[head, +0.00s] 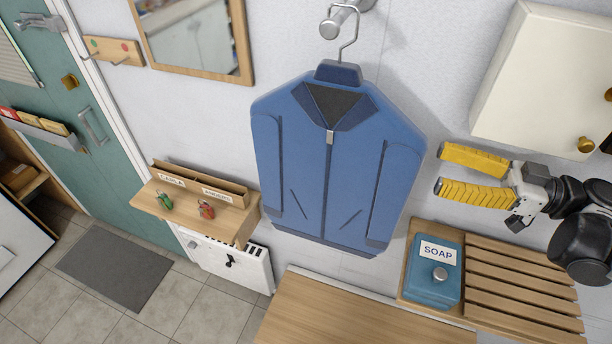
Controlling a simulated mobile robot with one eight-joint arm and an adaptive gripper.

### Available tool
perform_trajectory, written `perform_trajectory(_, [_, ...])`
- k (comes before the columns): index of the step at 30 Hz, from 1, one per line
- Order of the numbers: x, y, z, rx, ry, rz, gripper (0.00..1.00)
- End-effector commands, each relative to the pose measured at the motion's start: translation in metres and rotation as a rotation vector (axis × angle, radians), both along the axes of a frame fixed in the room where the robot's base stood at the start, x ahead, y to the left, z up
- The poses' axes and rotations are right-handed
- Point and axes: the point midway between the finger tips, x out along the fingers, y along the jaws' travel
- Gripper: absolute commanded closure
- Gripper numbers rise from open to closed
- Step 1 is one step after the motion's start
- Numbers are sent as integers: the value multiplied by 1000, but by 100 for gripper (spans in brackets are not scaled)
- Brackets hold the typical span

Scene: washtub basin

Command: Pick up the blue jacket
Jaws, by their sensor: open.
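The blue jacket (300,165) hangs upright in the middle of the head view, against the pale wall. It has a dark blue collar and a zip down its front. A metal hanger hook (348,42) rises from its collar to a round metal peg (331,26) on the wall. My gripper (440,170) comes in from the right with two yellow fingers. The fingers are spread apart and point left, with nothing between them. Their tips are just right of the jacket's right edge in the picture; I cannot tell the gap in depth.
A white cabinet (535,85) is above my gripper. Below are a blue soap box (432,275), a slatted wooden rack (520,285) and a wooden top (340,318). A small shelf (235,220) with two key rings is left of the jacket. A mirror (196,38) hangs upper left.

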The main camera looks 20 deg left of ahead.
Motion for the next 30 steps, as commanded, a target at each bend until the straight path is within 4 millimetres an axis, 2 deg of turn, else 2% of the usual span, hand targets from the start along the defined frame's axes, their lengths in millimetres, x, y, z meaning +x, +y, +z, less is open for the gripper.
perform_trajectory(9, [-3,47,0,0,0,3,35])
perform_trajectory(14, [-2,59,0,0,0,1,35])
perform_trajectory(21, [0,95,-1,0,0,3,35])
perform_trajectory(25, [0,106,-1,0,0,2,35])
perform_trajectory(30, [0,107,0,0,0,-1,35])
